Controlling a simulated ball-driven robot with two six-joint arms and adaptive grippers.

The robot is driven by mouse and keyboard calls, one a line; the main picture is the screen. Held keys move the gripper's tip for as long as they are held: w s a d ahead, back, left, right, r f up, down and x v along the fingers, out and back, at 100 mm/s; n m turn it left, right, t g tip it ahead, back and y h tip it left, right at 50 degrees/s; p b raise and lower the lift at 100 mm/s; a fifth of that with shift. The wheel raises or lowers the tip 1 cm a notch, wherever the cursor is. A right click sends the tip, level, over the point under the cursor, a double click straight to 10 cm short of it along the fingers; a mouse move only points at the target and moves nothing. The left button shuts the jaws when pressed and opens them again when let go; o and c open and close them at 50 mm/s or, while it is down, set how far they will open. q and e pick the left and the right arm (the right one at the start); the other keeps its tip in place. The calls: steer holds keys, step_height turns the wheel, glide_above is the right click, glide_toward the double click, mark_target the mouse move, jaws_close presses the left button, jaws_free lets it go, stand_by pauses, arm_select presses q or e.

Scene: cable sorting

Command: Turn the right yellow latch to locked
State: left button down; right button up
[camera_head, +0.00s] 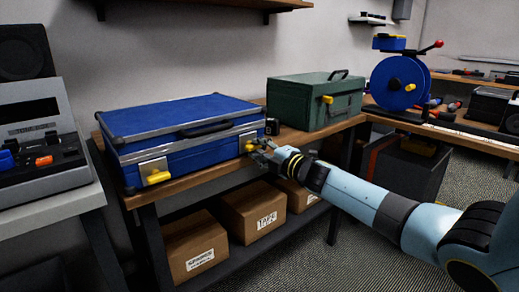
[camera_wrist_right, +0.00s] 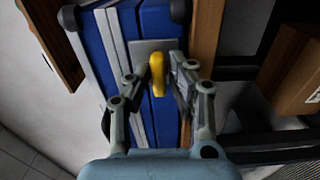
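The blue case (camera_head: 180,118) lies closed on the wooden bench, with two yellow latches on its front. The right yellow latch (camera_head: 249,147) sits on a silver plate near the case's right end; it also shows in the right wrist view (camera_wrist_right: 157,75). The left yellow latch (camera_head: 157,177) is near the left end. My right gripper (camera_head: 261,147) is at the right latch. In the right wrist view my right gripper (camera_wrist_right: 158,83) has its fingers apart, one on each side of the latch, with a gap visible on the left finger's side. My left gripper is not in view.
A green toolbox (camera_head: 300,105) with a yellow latch stands to the right of the case. A small black object (camera_head: 272,127) is between them. Cardboard boxes (camera_head: 253,210) sit on the shelf below. A blue cable reel (camera_head: 395,85) stands farther right.

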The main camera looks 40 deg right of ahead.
steer(key=shift+o, duration=1.4)
steer(key=shift+s, duration=0.1)
steer(key=s, duration=1.1)
steer(key=shift+s+d, duration=0.4)
steer(key=shift+d, duration=0.05)
